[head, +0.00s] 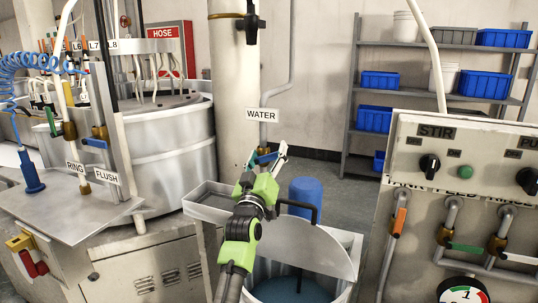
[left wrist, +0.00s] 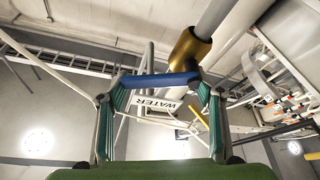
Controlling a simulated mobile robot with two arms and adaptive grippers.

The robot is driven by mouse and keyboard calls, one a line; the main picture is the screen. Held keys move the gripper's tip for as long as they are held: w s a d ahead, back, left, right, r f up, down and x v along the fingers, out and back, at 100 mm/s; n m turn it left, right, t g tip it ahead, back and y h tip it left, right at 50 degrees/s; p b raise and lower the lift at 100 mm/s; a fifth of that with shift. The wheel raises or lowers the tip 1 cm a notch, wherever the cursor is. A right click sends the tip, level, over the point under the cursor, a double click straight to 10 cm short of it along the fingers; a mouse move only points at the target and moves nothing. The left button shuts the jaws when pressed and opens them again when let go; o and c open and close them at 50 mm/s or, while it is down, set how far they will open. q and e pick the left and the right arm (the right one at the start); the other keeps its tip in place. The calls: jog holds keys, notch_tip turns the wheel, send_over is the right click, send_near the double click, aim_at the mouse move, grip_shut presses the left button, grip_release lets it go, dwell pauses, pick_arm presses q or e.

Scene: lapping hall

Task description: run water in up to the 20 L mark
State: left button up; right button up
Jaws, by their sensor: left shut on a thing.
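The WATER sign (head: 261,115) hangs on the thick white column. Just below it my left gripper (head: 267,158) is shut on the blue lever (left wrist: 158,81) of the water valve. In the left wrist view the lever lies across between both fingers, below the brass valve body (left wrist: 188,48) on its grey pipe. Below my arm stands an open round tank (head: 349,292), with blue-looking liquid (head: 287,290) low inside and a grey half lid (head: 312,246) over its back. I cannot make out a 20 L mark or any running water. My right gripper is not in view.
A control panel (head: 465,190) with knobs, coloured levers and a gauge (head: 463,292) stands at the right. The RING and FLUSH bench (head: 75,205) and a large metal drum (head: 170,150) are at the left. A blue cylinder (head: 303,193) stands behind the tank.

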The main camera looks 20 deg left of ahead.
pick_arm(q)
jog(key=o, duration=1.6)
jog(key=v, duration=1.2)
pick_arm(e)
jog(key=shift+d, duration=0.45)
